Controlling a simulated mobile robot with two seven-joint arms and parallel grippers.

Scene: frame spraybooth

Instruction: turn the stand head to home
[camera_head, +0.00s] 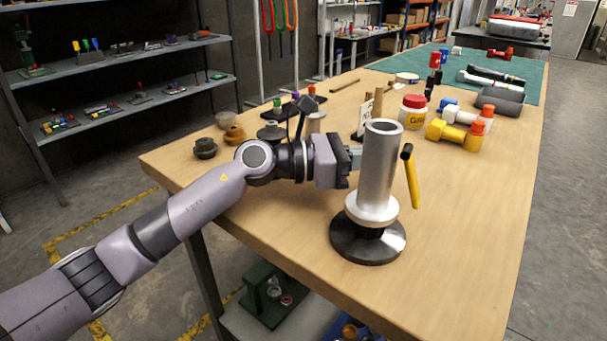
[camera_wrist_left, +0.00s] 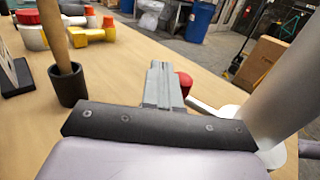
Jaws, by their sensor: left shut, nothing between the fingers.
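The stand has a round black base (camera_head: 368,240), a white collar (camera_head: 371,209) and an upright silver tube (camera_head: 379,165) as its head. A yellow handle (camera_head: 411,180) with a black end hangs at a slant on the tube's right side. My left gripper (camera_head: 354,160) is at the tube's left side, its fingertips partly hidden by the tube. In the left wrist view the fingers (camera_wrist_left: 162,85) are shut and empty, with the tube (camera_wrist_left: 285,85) close on the right. A red piece (camera_wrist_left: 185,82) and a white piece (camera_wrist_left: 212,107) show beyond the fingers; their attachment is unclear. My right gripper is not in view.
A red-lidded jar (camera_head: 413,112), yellow fitting (camera_head: 455,135) and white fitting (camera_head: 466,116) stand behind the stand. A wooden handle in a black cup (camera_wrist_left: 67,88) and dark round parts (camera_head: 205,148) are also on the bench. The bench's right front is clear.

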